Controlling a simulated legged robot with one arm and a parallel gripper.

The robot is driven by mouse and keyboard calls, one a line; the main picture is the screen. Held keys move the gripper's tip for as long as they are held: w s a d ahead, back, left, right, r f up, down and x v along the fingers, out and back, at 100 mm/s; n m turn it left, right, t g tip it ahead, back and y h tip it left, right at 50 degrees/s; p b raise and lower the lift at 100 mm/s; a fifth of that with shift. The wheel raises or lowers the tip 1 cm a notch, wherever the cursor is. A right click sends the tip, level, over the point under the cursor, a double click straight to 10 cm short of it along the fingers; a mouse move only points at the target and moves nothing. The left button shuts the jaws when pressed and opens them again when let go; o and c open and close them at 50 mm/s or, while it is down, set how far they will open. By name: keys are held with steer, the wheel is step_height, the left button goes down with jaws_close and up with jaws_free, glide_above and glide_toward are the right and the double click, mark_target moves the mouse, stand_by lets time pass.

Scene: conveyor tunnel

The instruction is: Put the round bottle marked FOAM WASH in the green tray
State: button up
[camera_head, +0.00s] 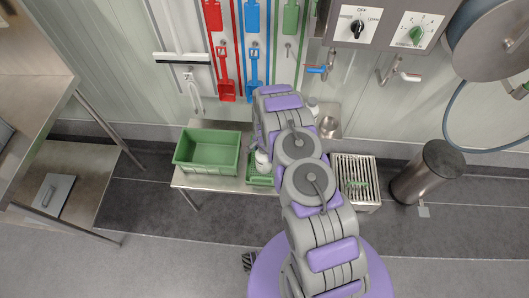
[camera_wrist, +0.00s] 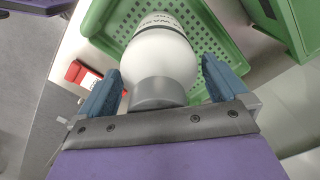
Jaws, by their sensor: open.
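A round white bottle (camera_wrist: 160,58) with a grey cap (camera_wrist: 157,93) fills the middle of the wrist view; dark lettering on its far side is only partly readable. It is in or over a green perforated tray (camera_wrist: 225,45). My gripper (camera_wrist: 162,66) is open, with one blue finger on each side of the bottle; I cannot tell whether they touch it. In the head view the white bottle (camera_head: 263,159) shows just left of my arm, above a small green tray (camera_head: 258,182). A larger, empty green tray (camera_head: 207,150) stands left of it. My arm hides the gripper there.
Both trays stand on a steel table (camera_head: 190,181). A red item with a white label (camera_wrist: 87,76) lies beside the perforated tray. A grated box (camera_head: 355,170) and a steel bin (camera_head: 428,172) stand right of my arm. Tools hang on the wall behind.

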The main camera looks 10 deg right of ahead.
step_height(320, 180, up, 12)
steer(key=p, duration=0.2)
steer(key=shift+r+p, duration=0.2)
steer(key=shift+p, duration=0.2)
steer(key=s+a+r+n, duration=0.1)
steer(key=s+r+n, duration=0.2)
steer(key=s+r, duration=0.8)
steer(key=s+r+n, duration=0.2)
steer(key=r+n, duration=0.1)
steer(key=r, duration=1.6)
steer(key=s+r+n+g, duration=0.1)
steer(key=s+r, duration=0.5)
steer(key=s, duration=0.8)
steer(key=s+r+n, duration=0.4)
steer(key=s+r, duration=0.2)
steer(key=s, duration=0.9)
steer(key=shift+d+r+g, duration=0.15)
steer(key=shift+d+g, duration=0.1)
steer(key=shift+g, duration=0.15)
steer(key=shift+d, duration=0.1)
